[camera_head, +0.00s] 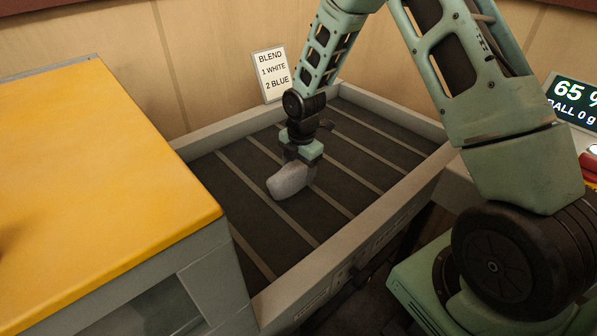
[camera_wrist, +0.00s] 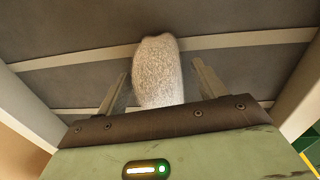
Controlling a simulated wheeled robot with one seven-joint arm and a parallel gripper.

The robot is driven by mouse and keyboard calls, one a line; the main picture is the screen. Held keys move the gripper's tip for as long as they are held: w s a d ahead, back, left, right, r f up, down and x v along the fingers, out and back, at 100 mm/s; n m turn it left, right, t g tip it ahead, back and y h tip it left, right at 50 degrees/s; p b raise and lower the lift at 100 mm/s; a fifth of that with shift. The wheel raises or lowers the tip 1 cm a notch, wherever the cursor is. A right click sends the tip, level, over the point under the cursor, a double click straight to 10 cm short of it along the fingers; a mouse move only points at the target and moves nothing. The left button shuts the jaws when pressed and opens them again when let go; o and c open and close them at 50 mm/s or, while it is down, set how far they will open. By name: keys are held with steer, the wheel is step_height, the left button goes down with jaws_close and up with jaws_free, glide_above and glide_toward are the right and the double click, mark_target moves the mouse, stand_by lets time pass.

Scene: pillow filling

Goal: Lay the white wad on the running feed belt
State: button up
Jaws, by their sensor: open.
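The white wad (camera_head: 288,182) looks pale grey-white, fuzzy and rounded. It lies on the dark feed belt (camera_head: 345,184) with pale cross slats, around the middle of its width.
Grey side walls (camera_head: 335,254) frame the belt. A yellow-topped cabinet (camera_head: 95,190) stands at the left. A sign (camera_head: 271,74) reading "BLEND 1 WHITE 2 BLUE" stands behind. A display (camera_head: 573,103) at right shows 65 % and 0 g. Much of the belt is bare.

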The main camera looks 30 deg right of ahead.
step_height(320, 180, up, 11)
steer(key=s+a+r+m, duration=0.3)
steer(key=s+a, duration=0.3)
steer(key=a, duration=0.1)
steer(key=s+a+r+m, duration=0.2)
steer(key=s+a+r, duration=0.1)
steer(key=s+a, duration=0.35)
steer(key=s+a+m, duration=0.2)
steer(key=s+m, duration=0.2)
steer(key=s, duration=0.5)
steer(key=s+a+r+m+g, duration=0.1)
steer(key=s+m, duration=0.3)
steer(key=s, duration=0.5)
steer(key=shift+s+a+r+m+b, duration=0.25)
steer(key=shift+a+r+m+b, duration=0.05)
steer(key=shift+a, duration=0.45)
